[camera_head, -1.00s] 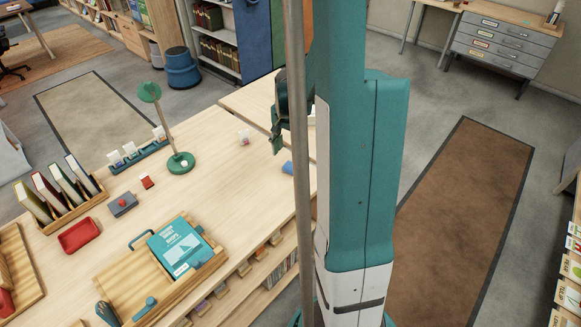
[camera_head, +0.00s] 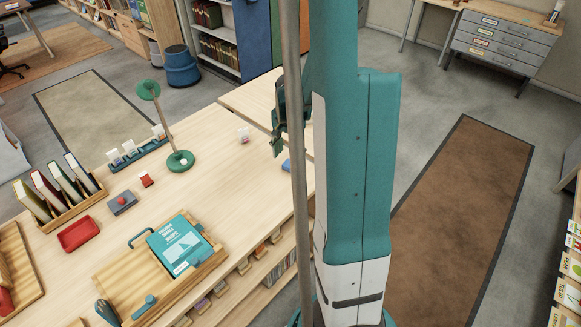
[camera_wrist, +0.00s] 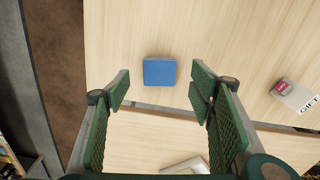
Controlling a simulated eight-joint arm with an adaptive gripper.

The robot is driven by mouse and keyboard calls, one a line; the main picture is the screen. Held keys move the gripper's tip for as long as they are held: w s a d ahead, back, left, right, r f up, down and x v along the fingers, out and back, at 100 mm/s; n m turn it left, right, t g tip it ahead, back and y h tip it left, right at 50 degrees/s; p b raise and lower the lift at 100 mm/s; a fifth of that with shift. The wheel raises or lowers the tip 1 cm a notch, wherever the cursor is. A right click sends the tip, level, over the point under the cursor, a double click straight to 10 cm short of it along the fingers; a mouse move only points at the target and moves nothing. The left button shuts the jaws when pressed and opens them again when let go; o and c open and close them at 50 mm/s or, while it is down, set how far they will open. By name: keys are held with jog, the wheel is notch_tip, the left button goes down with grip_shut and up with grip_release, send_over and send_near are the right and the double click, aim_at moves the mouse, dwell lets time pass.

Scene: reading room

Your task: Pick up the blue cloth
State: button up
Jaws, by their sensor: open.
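The blue cloth (camera_wrist: 159,72) is a small folded square lying flat on the light wooden table (camera_wrist: 215,45), seen in the wrist view just beyond the fingertips. In the head view the cloth (camera_head: 286,165) shows in part at the table's right side, beside the grey pole and my arm. My gripper (camera_wrist: 160,88) is open and empty, its two green fingers spread wide on either side of the cloth's line. The gripper (camera_head: 276,143) hangs above the table in the head view, partly hidden by the pole.
A card marked GIFT with a red piece (camera_wrist: 290,92) lies right of the cloth. A seam between tabletops runs near the fingers. A green lamp (camera_head: 180,161), a red tray (camera_head: 79,234) and a wooden tray with a teal book (camera_head: 180,247) stand left. Table around the cloth is clear.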

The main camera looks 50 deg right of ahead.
aim_at(290, 165)
jog(key=shift+f, duration=0.1)
jog(key=shift+d+f+b, duration=0.1)
jog(key=shift+f+b, duration=0.35)
jog(key=shift+f, duration=2.05)
jog(key=c, duration=0.9)
